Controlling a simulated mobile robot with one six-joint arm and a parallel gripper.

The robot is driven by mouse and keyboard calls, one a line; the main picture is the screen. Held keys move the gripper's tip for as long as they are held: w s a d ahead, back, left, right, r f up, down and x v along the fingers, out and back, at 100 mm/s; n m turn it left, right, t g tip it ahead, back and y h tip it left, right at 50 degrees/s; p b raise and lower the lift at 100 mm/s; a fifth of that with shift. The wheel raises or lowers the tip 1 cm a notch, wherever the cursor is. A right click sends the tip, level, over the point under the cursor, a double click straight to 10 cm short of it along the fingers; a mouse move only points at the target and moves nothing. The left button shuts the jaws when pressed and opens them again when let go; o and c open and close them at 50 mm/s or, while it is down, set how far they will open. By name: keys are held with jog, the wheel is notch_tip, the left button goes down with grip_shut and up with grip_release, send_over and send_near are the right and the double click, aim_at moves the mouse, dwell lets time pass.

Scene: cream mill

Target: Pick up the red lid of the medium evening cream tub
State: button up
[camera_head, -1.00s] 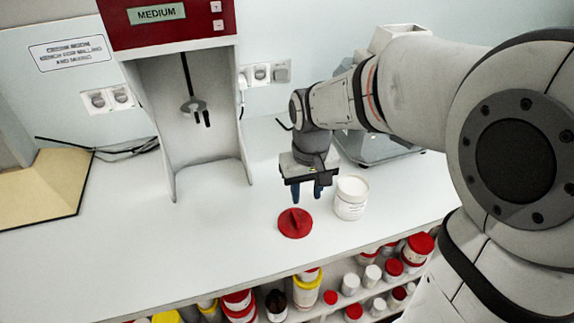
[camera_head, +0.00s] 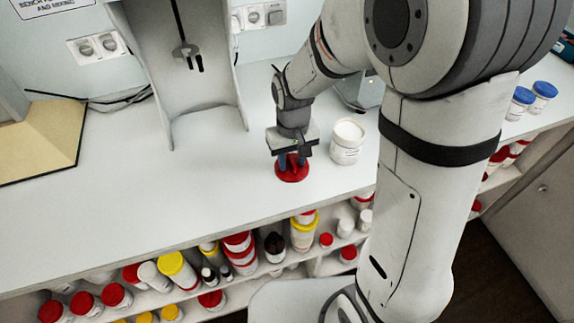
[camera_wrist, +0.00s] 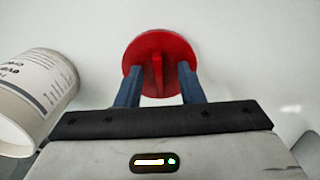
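The red lid (camera_head: 292,174) lies flat on the white bench, with a raised ridge across its top. My gripper (camera_head: 291,160) points down over it, its blue fingers at the lid. In the wrist view the lid (camera_wrist: 158,50) shows its ridge between the two fingertips (camera_wrist: 159,70). The fingers are open, one on each side of the ridge, with a gap visible on both sides. The white cream tub (camera_head: 347,143) stands upright and lidless just right of the lid. The tub (camera_wrist: 40,85) also shows at the left of the wrist view, its label partly readable.
The mixing machine (camera_head: 182,70) stands behind and left. A shelf below the bench edge holds several tubs with red and yellow lids (camera_head: 172,263). Blue-lidded tubs (camera_head: 523,97) stand at the right. The bench left of the lid is clear.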

jog(key=shift+c, duration=0.2)
grip_shut()
